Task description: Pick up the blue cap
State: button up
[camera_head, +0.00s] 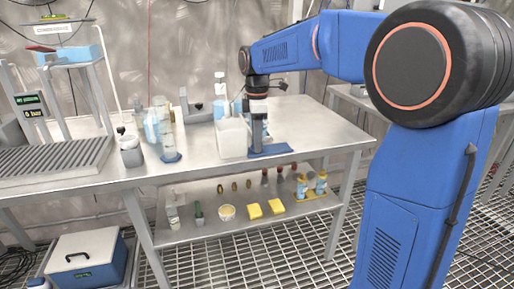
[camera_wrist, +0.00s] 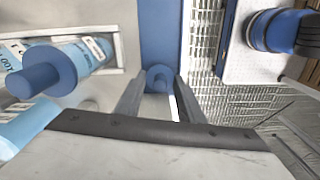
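A small round blue cap (camera_wrist: 158,78) shows in the wrist view on a blue strip (camera_wrist: 162,30) on the bench. The two fingers of my gripper (camera_wrist: 160,88) are apart, one on each side of the cap and very close to it. I see no clear contact. In the head view my gripper (camera_head: 256,148) points straight down at the blue strip (camera_head: 272,150), beside a white container. The cap is not discernible there.
The white container (camera_head: 231,138) stands just left of my gripper. A tall cylinder (camera_head: 165,130) and a small jar (camera_head: 131,150) stand further left. The bench (camera_head: 320,130) is clear to the right. A lower shelf (camera_head: 240,222) holds sponges and small items.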

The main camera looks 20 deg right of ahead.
jog(key=shift+c, duration=0.4)
notch_tip(320, 180, up, 18)
dwell(0.4)
dwell(0.4)
